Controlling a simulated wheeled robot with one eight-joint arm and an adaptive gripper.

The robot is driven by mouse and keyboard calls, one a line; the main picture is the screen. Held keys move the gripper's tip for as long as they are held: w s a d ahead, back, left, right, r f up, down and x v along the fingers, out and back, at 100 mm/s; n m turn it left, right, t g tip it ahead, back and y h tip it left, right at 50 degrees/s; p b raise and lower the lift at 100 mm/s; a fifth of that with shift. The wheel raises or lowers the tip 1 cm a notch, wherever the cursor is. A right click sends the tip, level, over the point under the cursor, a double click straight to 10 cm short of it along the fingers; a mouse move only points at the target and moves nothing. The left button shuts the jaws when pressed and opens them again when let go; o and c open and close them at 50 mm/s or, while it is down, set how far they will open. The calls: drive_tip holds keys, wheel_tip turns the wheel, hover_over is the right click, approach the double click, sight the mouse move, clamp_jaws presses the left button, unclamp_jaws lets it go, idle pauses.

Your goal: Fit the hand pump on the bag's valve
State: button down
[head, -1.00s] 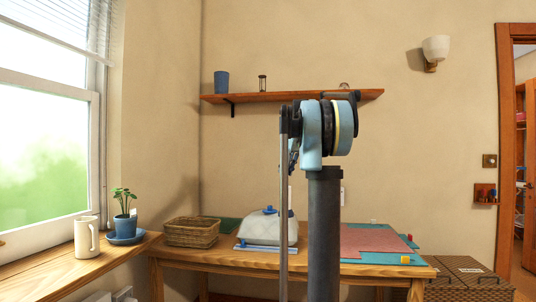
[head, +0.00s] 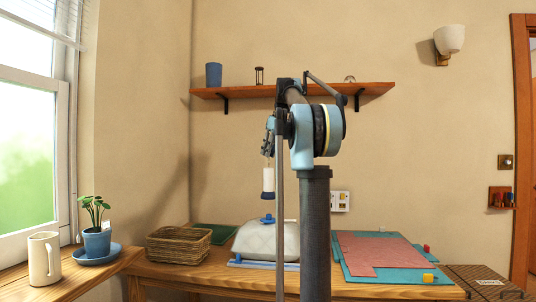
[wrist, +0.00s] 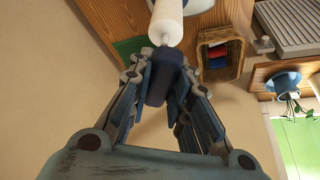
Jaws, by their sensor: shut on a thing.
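The hand pump (head: 268,178) has a white barrel and a dark blue lower end, and hangs roughly upright in the head view. My gripper (head: 268,146) is above it. In the wrist view my gripper (wrist: 165,88) is shut on the pump's dark blue handle (wrist: 158,82), with the white barrel (wrist: 168,22) extending away from the fingers. The pale, puffed bag (head: 255,243) lies on the table, with a blue valve (head: 267,219) on top. The pump's lower end appears above the valve with a gap between them.
A wicker basket (head: 178,246) stands left of the bag. Teal and red mats (head: 375,251) cover the table's right side. A wall shelf (head: 235,91) is behind my arm. A potted plant (head: 96,240) and a jug (head: 44,258) stand by the window.

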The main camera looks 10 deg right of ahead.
sight(276, 150)
drive_tip(key=shift+f, duration=2.7)
drive_tip(key=shift+s+d+f, duration=0.1)
drive_tip(key=shift+f, duration=1.85)
idle(1.5)
drive_tip(key=c, duration=1.4)
unclamp_jaws()
drive_tip(key=v, duration=1.2)
